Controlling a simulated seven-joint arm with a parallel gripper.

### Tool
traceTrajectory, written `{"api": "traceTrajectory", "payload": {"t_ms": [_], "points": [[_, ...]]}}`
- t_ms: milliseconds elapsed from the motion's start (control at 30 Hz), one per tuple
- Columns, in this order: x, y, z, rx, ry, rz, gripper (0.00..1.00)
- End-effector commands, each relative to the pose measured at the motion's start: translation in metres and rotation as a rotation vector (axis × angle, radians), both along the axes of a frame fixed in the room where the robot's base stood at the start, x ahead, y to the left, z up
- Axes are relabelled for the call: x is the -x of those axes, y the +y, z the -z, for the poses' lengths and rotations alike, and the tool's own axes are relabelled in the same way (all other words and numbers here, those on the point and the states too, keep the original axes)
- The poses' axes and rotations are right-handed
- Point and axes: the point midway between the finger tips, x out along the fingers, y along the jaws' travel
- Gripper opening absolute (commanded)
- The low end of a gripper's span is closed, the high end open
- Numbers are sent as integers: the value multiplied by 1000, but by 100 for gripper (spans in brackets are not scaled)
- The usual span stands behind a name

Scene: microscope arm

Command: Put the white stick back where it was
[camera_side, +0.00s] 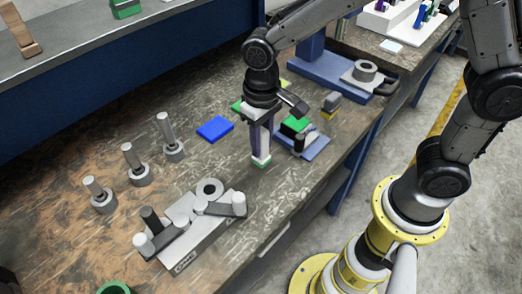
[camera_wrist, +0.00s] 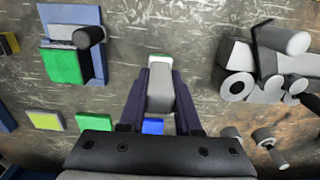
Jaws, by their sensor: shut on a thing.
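My gripper (camera_side: 260,148) points down over the middle of the bench, its dark purple fingers shut on a white-grey stick (camera_side: 261,160). The stick is roughly upright, with a green patch at its lower end, close to the bench top; I cannot tell whether it touches. In the wrist view the stick (camera_wrist: 160,92) lies between the two fingers (camera_wrist: 160,76), with a white and green end beyond them. The fingers hide part of its sides. Its former place cannot be told from these frames.
A grey clamp fixture (camera_side: 186,236) stands front left of my gripper. Several grey posts (camera_side: 137,173) on round bases stand at left. A blue block (camera_side: 215,129) lies behind left. A blue plate (camera_side: 318,146) with a green block (camera_side: 295,125) is close at right.

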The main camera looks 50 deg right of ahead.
Motion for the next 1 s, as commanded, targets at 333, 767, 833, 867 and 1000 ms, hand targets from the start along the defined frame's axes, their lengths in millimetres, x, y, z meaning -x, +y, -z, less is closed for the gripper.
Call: {"api": "traceTrajectory", "payload": {"t_ms": [333, 767, 833, 867, 1000], "points": [[-2, 1, 34, 1, 2, 0, 0], [-2, 1, 37, 1, 3, 0, 46], [-2, 1, 37, 1, 3, 0, 59], [-2, 1, 37, 1, 3, 0, 62], [-2, 1, 37, 1, 2, 0, 62]]}}
